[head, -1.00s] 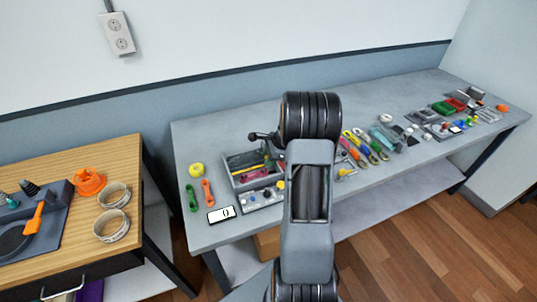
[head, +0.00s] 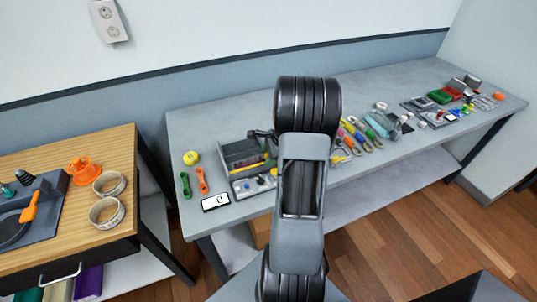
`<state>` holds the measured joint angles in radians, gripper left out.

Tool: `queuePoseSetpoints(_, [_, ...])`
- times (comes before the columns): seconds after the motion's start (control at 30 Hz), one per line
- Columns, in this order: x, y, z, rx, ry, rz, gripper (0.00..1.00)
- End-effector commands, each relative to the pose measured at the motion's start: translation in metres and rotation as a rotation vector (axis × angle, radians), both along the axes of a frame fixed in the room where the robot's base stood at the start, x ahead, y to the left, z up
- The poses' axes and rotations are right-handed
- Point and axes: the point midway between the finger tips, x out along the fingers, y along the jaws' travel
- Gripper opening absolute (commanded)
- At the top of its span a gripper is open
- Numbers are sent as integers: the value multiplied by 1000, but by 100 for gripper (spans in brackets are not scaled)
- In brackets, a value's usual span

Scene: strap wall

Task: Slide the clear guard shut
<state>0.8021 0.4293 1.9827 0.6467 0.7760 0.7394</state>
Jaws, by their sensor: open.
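I cannot make out a clear guard for certain in the head view. A grey open tray unit (head: 233,151) stands on the left part of the grey bench, with a row of small knobs along its front and a few coloured items inside. My arm rises in front of the bench and covers the space just right of this unit. A small dark part sticks out left from the arm's top, above the tray.
On the grey bench (head: 205,125) lie a yellow roll (head: 191,158), green and orange links, a white display (head: 216,202) and several tools to the right. A wooden table (head: 110,150) stands at left, with a gap between. The bench's back strip is clear.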

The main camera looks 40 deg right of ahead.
Motion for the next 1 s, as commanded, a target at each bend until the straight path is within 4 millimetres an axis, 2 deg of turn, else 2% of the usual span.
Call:
queuePoseSetpoints(0.27, [-2, -3, 9, -4, -5, -1, 50])
queuePoseSetpoints(0.7, [-31, -25, 85, -5, -5, -3, 50])
queuePoseSetpoints(1.0, [-45, -34, 119, -2, -2, -1, 50])
